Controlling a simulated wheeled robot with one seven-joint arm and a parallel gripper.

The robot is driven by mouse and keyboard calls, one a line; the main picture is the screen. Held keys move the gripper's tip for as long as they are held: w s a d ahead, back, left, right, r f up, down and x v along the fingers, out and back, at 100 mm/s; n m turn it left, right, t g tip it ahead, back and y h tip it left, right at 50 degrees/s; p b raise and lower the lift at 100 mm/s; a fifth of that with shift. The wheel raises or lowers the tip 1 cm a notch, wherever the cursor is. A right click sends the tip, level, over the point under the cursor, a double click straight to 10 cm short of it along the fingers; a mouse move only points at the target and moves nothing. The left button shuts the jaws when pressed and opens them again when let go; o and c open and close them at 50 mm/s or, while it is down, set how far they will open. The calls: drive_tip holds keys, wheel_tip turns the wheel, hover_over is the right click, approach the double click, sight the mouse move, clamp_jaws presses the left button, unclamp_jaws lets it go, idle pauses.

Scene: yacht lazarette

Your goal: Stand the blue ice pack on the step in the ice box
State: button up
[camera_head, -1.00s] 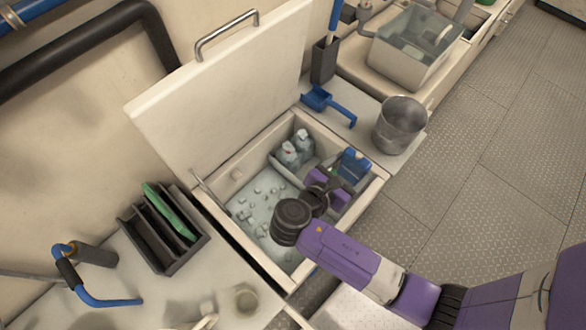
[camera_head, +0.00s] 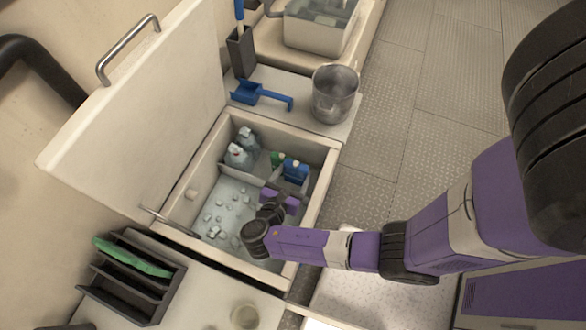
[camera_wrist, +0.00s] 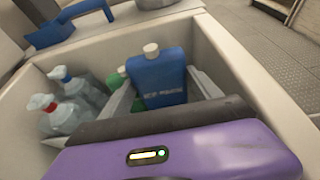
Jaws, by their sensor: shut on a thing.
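The blue ice pack (camera_head: 295,171), a flat upright pack with a pale cap, is inside the open ice box (camera_head: 318,212) near its far right part. It also shows in the wrist view (camera_wrist: 158,78), between my two grey fingers. My gripper (camera_wrist: 163,92) is shut on it and reaches down into the box. The pack looks roughly upright. Its lower end is hidden, so I cannot tell whether it touches the step. The step (camera_head: 262,170) seems to be the raised part at the far side, partly hidden by my gripper and the things there.
Clear bottles (camera_head: 240,150) and a green item (camera_head: 278,158) stand left of the pack. Loose ice cubes (camera_head: 222,215) lie on the box floor. The raised lid (camera_head: 140,120) is at left. A blue scoop (camera_head: 258,95) and metal bucket (camera_head: 334,95) sit beyond the rim.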

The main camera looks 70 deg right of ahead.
sight(294, 179)
drive_tip(key=shift+f+b, duration=0.5)
drive_tip(key=shift+f, duration=1.5)
drive_tip(key=shift+f, duration=0.15)
drive_tip(key=o, duration=1.7)
drive_tip(key=shift+r, duration=0.25)
drive_tip(key=p+v, duration=0.3)
drive_tip(key=v, duration=0.9)
drive_tip(key=shift+p, duration=0.4)
drive_tip(key=shift+f, duration=0.25)
